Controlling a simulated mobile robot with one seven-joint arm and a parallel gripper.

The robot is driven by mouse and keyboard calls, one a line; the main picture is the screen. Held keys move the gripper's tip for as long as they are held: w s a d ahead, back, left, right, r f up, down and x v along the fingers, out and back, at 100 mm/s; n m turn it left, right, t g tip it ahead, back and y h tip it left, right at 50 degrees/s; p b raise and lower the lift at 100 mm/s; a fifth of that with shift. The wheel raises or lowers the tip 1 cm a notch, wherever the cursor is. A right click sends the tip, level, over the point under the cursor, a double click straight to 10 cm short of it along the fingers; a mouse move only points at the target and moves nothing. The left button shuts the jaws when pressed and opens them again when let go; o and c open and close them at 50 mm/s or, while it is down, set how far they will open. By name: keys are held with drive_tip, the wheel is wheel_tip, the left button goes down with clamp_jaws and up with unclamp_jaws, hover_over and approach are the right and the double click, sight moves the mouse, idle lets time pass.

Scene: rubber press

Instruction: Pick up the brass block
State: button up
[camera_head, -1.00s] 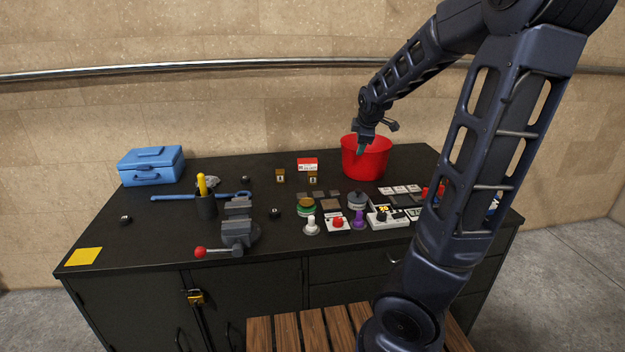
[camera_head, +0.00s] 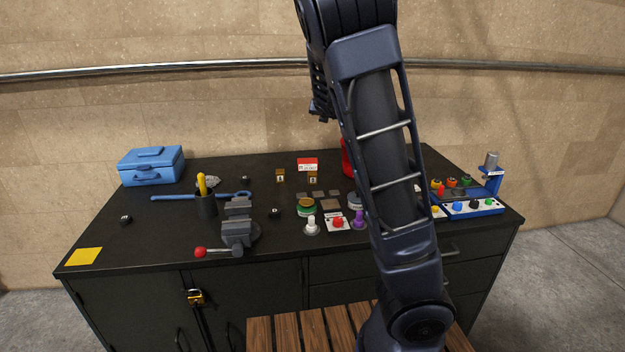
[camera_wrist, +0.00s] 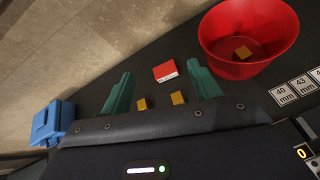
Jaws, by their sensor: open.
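Two small brass blocks (camera_head: 280,176) (camera_head: 312,178) stand apart on the dark bench, in front of a red and white box (camera_head: 307,164). In the wrist view the same two blocks (camera_wrist: 142,104) (camera_wrist: 178,98) show between the green fingers of my gripper (camera_wrist: 163,76), partly above its dark body edge. The fingers are spread wide with nothing between their tips. A third brass block (camera_wrist: 243,53) lies inside the red bucket (camera_wrist: 222,62). In the head view my arm hides most of the bucket, and the fingers cannot be made out.
A blue toolbox (camera_head: 151,166) stands at the back left. Buttons and jars crowd the front middle. A blue control panel (camera_head: 473,208) is at the right. The front-left bench is mostly clear.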

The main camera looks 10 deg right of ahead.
drive_tip(key=a+r+n+t, duration=0.1)
drive_tip(key=a+r+n, duration=0.2)
drive_tip(key=a, duration=0.1)
approach(312, 174)
drive_tip(key=w, duration=0.1)
drive_tip(key=w+d+f, duration=0.1)
drive_tip(key=shift+w+y, duration=0.3)
drive_tip(key=shift+w+f, duration=0.15)
drive_tip(key=shift+f, duration=0.1)
drive_tip(key=shift+x, duration=5.15)
drive_tip(key=shift+f, duration=0.15)
clamp_jaws()
